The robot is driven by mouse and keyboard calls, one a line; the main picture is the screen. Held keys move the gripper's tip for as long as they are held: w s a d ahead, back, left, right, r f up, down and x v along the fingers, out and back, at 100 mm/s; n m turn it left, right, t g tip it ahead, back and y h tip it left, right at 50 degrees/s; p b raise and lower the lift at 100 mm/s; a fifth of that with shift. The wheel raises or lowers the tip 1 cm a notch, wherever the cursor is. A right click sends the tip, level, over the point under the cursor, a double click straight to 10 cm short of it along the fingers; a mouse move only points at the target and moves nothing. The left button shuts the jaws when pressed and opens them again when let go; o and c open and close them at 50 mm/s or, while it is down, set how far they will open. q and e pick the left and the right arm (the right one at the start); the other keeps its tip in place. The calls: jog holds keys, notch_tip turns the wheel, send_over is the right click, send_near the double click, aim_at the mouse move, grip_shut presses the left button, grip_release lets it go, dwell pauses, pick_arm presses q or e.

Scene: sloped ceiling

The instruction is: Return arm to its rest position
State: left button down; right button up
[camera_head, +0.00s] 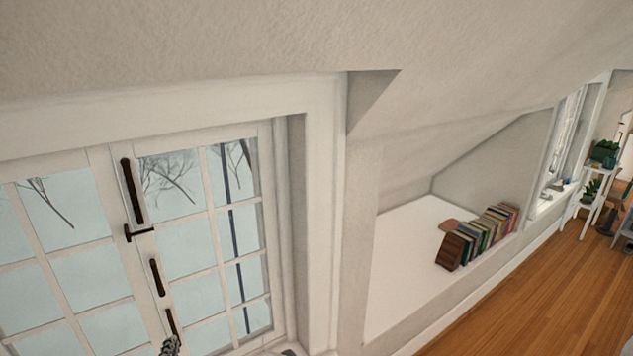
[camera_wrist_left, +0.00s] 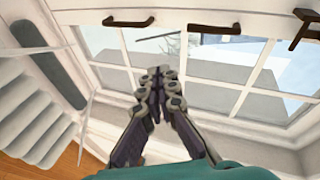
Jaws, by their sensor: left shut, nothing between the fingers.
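My left gripper (camera_wrist_left: 157,84) shows in the left wrist view, its two dark jointed fingers together at the tips with nothing between them. It is in front of a white-framed window with dark handles. In the head view only the tip of the left gripper (camera_head: 171,346) shows at the bottom edge, below the window's dark latch. The rest of my left arm is out of the head view. My right gripper is not in either view.
The paned window (camera_head: 85,280) fills the left of the head view, close to the gripper. A white ledge holds a row of books (camera_head: 480,236). Plants on a white stand (camera_head: 590,192) are far right. Wooden floor (camera_head: 535,300) is clear at lower right. The ceiling slopes overhead.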

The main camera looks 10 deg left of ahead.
pick_arm(q)
jog(key=s+d+f+n+g+h, duration=0.1)
jog(key=s+d+n+g+h, duration=0.1)
jog(key=d, duration=0.4)
jog(key=s+d+f+n+g+h, duration=0.1)
jog(key=s+d+n+g+h, duration=0.1)
jog(key=s+d+n, duration=0.2)
jog(key=s+d+f+n+g+h+b, duration=0.1)
jog(key=s+d+n, duration=0.3)
jog(key=d, duration=0.5)
jog(key=shift+d+f+g+h, duration=0.3)
jog(key=shift+d+g+h, duration=0.1)
jog(key=shift+h, duration=0.1)
